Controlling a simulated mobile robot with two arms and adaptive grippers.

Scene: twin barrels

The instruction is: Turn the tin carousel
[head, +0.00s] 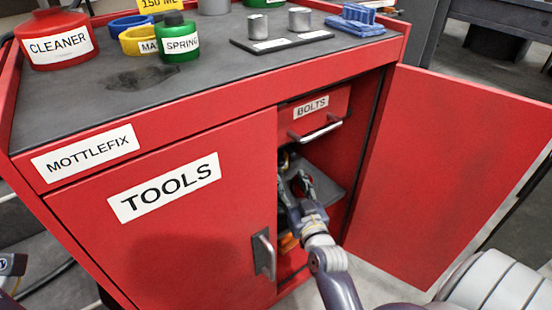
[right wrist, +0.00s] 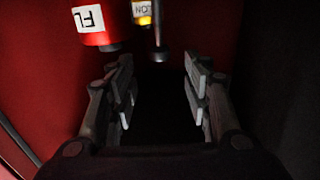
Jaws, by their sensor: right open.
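The tin carousel cannot be made out clearly; the inside of the cabinet is dark and my right arm covers part of it. My right gripper (head: 297,182) reaches into the open right bay of the red cabinet, above a grey shelf (head: 328,188). In the right wrist view the right gripper (right wrist: 160,88) is open, with nothing visible between its fingers. Beyond its fingertips are a red tin (right wrist: 102,22) with a label starting "FL", a tin with a yellow label (right wrist: 143,14), and a dark post (right wrist: 158,45). My left gripper is not seen.
The right door (head: 450,165) stands wide open; the TOOLS door (head: 170,240) is closed. The BOLTS drawer (head: 315,115) is above the bay, its handle sticking out. The top holds a CLEANER bottle (head: 57,40), a green SPRING bottle (head: 178,40) and metal cylinders on a dark plate.

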